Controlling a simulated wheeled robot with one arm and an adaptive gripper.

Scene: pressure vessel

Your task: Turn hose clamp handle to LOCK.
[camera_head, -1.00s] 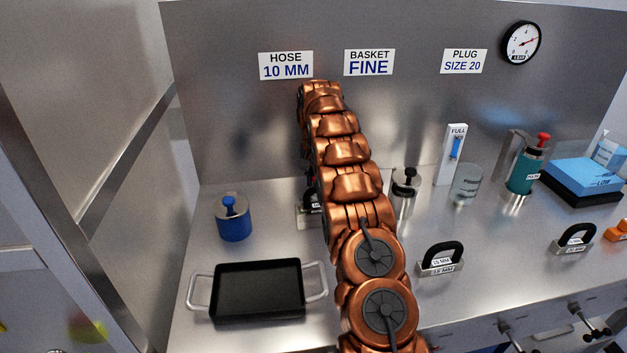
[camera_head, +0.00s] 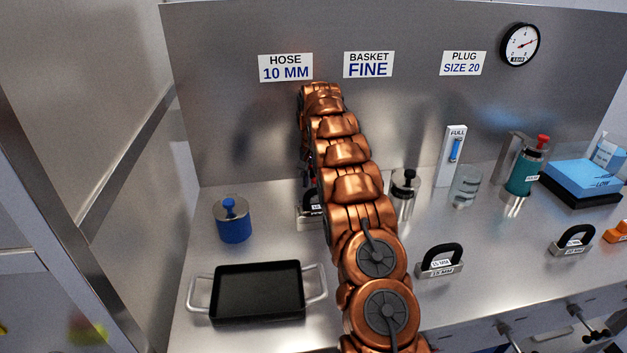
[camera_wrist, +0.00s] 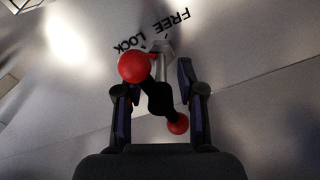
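In the wrist view, the clamp handle (camera_wrist: 157,97) is a black bar with a red ball at each end, on a metal stem. The bar slants from the larger-looking red ball at upper left to the smaller one at lower right. The black words LOCK (camera_wrist: 129,46) and FREE (camera_wrist: 172,23) are on the grey surface behind it, with FREE to the right. My gripper (camera_wrist: 159,77) is open, its two dark fingers on either side of the handle. Contact cannot be told. In the head view, my copper arm hides the gripper and the handle.
A sign (camera_head: 286,68) reads HOSE 10 MM.

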